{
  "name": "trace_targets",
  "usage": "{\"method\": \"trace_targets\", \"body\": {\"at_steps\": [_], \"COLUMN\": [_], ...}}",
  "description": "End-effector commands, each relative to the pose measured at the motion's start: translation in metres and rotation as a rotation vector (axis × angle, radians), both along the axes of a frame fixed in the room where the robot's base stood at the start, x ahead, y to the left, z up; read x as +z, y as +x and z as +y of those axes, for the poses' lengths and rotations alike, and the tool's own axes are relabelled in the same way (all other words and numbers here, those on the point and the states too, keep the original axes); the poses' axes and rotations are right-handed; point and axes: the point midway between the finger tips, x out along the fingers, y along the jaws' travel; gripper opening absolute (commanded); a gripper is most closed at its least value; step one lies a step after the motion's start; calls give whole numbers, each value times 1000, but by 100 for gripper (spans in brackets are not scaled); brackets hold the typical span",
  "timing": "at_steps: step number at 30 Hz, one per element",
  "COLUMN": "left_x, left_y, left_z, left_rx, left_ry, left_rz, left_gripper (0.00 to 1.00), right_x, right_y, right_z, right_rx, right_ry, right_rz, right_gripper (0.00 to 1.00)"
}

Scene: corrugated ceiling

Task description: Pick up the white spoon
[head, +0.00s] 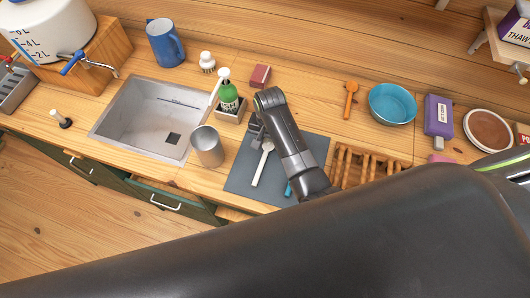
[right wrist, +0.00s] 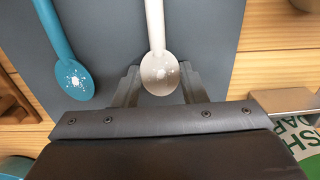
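The white spoon (head: 262,165) lies on a dark grey mat (head: 238,180) by the sink; its bowl end points toward the back. My right gripper (head: 257,133) is at that bowl end. In the right wrist view the white spoon's speckled bowl (right wrist: 160,70) sits between the two fingers of my right gripper (right wrist: 160,83). My left gripper is not in view.
A teal spoon (right wrist: 57,45) lies beside the white one, partly hidden by my arm in the head view. A wooden rack (head: 362,168) is to the right.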

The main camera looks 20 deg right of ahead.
Motion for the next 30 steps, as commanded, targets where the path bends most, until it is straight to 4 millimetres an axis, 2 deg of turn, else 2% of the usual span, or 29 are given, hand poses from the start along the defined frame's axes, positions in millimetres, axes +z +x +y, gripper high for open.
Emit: {"method": "trace_targets", "body": {"at_steps": [1,3,10,14,26,27,30], "left_x": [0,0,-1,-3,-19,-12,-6], "left_y": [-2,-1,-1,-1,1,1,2], "left_z": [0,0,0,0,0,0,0], "left_rx": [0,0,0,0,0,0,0], "left_ry": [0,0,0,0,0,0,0], "left_rz": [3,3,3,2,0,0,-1], "left_gripper": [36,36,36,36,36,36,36], "right_x": [0,0,1,8,75,86,96], "right_y": [0,0,0,1,1,1,1], "right_z": [0,0,0,1,0,0,0], "right_rx": [0,0,0,1,0,0,0], "right_ry": [0,0,1,1,1,1,1], "right_rz": [-1,-1,-2,-4,-6,-4,-2], "right_gripper": [24,16,16,16,16,16,16]}}
